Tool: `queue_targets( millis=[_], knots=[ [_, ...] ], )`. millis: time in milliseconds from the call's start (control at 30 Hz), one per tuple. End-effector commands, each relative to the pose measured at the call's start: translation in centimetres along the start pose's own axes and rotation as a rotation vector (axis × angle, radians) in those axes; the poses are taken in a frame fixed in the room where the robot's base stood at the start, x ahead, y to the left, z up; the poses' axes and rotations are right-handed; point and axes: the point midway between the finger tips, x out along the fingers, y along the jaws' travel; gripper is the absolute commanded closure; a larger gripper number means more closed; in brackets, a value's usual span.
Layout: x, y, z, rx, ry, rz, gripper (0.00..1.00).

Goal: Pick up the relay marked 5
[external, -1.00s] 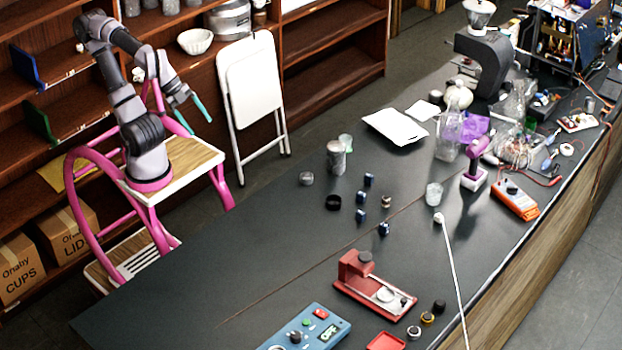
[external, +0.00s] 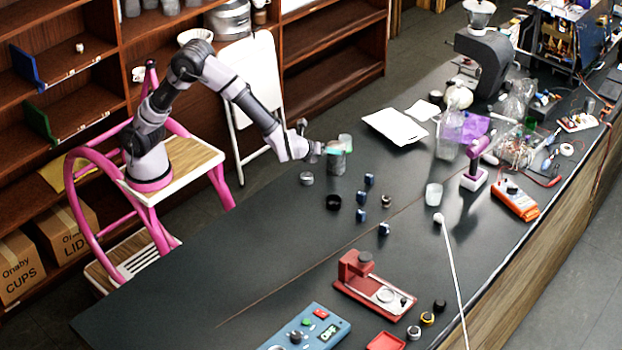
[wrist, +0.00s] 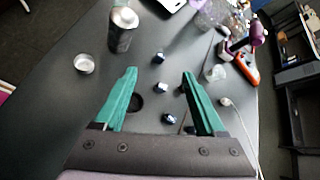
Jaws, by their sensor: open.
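In the wrist view, one block (wrist: 160,87) appears between my fingers, one beyond (wrist: 158,57) and one nearer (wrist: 169,118). My gripper (wrist: 158,73), with green fingers, is open and empty. In the external view it is above the table, left of the blocks, by the can.
A metal can (wrist: 122,30) stands close to my gripper. A small metal dish (external: 306,178) and a black ring (external: 333,202) are nearby. The front left tabletop is clear.

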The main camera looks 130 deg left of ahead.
Motion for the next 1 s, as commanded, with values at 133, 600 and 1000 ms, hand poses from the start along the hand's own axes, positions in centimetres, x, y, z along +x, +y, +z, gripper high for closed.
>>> queue_targets(
  millis=[133,600,1000],
  knots=[
    [7.5,-0.8,-3.5,0.191,-0.103,-0.007,0.28],
    [17.1,-0.6,-7.7,0.442,-0.215,-0.032,0.28],
    [21.9,-0.9,-6.8,0.441,-0.214,-0.034,0.28]
  ],
)
